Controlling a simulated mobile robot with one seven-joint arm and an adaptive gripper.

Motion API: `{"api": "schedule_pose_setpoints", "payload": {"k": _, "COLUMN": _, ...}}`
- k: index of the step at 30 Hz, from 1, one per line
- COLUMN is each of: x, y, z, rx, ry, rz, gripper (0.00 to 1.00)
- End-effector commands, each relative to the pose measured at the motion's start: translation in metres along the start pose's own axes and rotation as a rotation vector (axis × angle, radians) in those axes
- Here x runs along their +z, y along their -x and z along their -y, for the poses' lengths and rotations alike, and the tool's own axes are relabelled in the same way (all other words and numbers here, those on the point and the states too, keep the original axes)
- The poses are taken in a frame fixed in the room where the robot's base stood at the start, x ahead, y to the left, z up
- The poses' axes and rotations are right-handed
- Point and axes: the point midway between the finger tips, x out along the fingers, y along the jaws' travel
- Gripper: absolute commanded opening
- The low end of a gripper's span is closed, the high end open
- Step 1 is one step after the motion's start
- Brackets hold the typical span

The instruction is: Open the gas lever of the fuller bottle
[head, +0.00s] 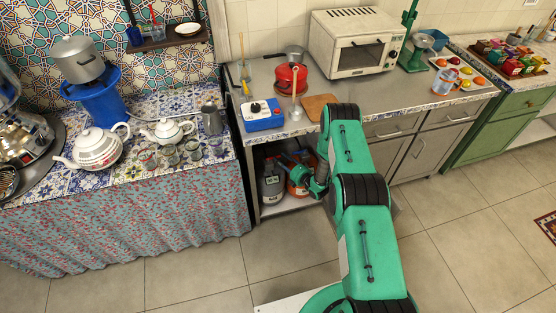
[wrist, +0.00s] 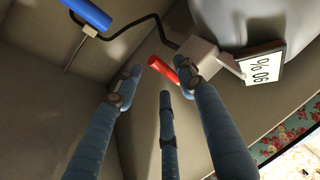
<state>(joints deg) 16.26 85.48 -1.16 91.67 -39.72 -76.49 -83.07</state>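Two gas bottles stand in the open lower compartment under the counter in the head view: a grey one (head: 271,186) and an orange-red one (head: 297,187). In the wrist view, a pale bottle (wrist: 265,18) carries a label (wrist: 262,72) that appears upside down and seems to read 90 %. Beside it is a grey valve block (wrist: 197,60) with a red lever (wrist: 160,68). My gripper (wrist: 158,78) is open, its blue fingers spread around the red lever; the right fingertip is very close to it, contact unclear. My gripper hides part of the orange-red bottle in the head view.
A blue handle (wrist: 88,14) is at the wrist view's upper left, with a black hose (wrist: 148,20) running to the valve block. Compartment walls enclose my gripper. A floral curtain (head: 130,225) hangs left of the compartment; drawers (head: 405,145) are on the right.

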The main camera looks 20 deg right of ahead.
Motion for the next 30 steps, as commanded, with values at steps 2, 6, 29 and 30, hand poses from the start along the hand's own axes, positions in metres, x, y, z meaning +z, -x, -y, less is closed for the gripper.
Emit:
{"api": "schedule_pose_setpoints", "payload": {"k": 2, "x": -0.001, "y": -0.011, "z": 0.001, "rx": 0.001, "ry": 0.0, "rz": -0.002, "gripper": 0.4}}
{"api": "schedule_pose_setpoints", "payload": {"k": 6, "x": 0.0, "y": -0.024, "z": 0.001, "rx": 0.0, "ry": 0.0, "rz": 0.0, "gripper": 0.4}}
{"api": "schedule_pose_setpoints", "payload": {"k": 29, "x": 0.0, "y": -0.033, "z": 0.0, "rx": 0.0, "ry": 0.0, "rz": 0.0, "gripper": 0.0}}
{"api": "schedule_pose_setpoints", "payload": {"k": 30, "x": 0.0, "y": -0.033, "z": 0.0, "rx": 0.0, "ry": 0.0, "rz": 0.0, "gripper": 0.0}}
